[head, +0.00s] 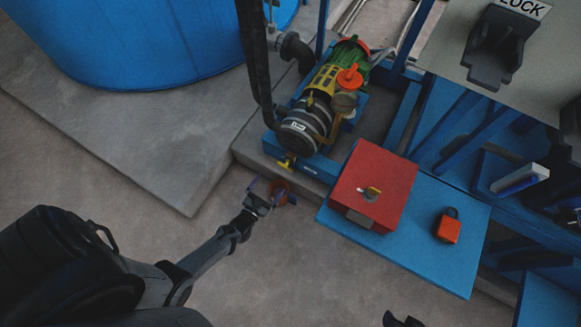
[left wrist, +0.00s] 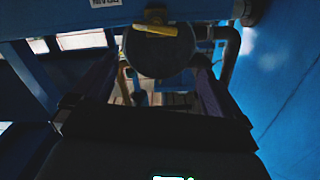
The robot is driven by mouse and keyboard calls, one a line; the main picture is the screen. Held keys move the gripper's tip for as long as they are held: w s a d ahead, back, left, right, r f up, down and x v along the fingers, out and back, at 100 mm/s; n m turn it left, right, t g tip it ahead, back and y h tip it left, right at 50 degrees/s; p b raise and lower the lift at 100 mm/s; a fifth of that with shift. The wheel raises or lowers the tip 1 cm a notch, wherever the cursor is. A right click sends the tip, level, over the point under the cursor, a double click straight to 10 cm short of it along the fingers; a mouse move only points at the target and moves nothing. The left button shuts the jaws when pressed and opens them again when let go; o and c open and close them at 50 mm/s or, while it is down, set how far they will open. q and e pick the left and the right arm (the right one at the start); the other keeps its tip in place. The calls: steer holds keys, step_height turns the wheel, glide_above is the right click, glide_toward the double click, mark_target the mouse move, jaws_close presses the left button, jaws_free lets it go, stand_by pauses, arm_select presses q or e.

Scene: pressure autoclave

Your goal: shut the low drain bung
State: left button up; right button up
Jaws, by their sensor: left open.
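The low drain bung appears to be the small yellow-handled fitting (head: 287,161) at the foot of the pump's near end. In the left wrist view, a yellow handle (left wrist: 157,29) lies crosswise at the top of a dark round shape. My left gripper (head: 272,194) is open, low in front of the fitting and apart from it. In the left wrist view its two fingers (left wrist: 160,72) stand spread, with the dark round shape between and beyond them. A small reddish-brown round thing (head: 284,190) sits by the fingertips, partly hidden. Dark prongs (head: 402,320) at the bottom edge may be my right gripper.
The pump (head: 306,124) stands on a blue frame beside a concrete step (head: 165,140). A red box (head: 385,170) with a yellow knob and an orange padlock (head: 448,229) rest on a blue plate (head: 400,246). A blue tank (head: 150,45) stands behind. Floor around the gripper is clear.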

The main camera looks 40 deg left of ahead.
mark_target(286, 165)
arm_select(q)
steer(key=w+f+b, duration=0.1)
steer(key=w+b, duration=0.1)
steer(key=w, duration=0.2)
steer(key=w+a+b, duration=0.1)
steer(key=w+b, duration=0.1)
steer(key=w, duration=0.2)
steer(key=w+f+b, duration=0.1)
steer(key=w+b, duration=0.2)
steer(key=w, duration=0.1)
steer(key=shift+a+f, duration=0.3)
steer(key=shift+f, duration=0.05)
arm_select(e)
step_height(286, 165, down, 9)
steer(key=shift+s, duration=0.4)
steer(key=shift+r, duration=0.1)
arm_select(q)
steer(key=c, duration=1)
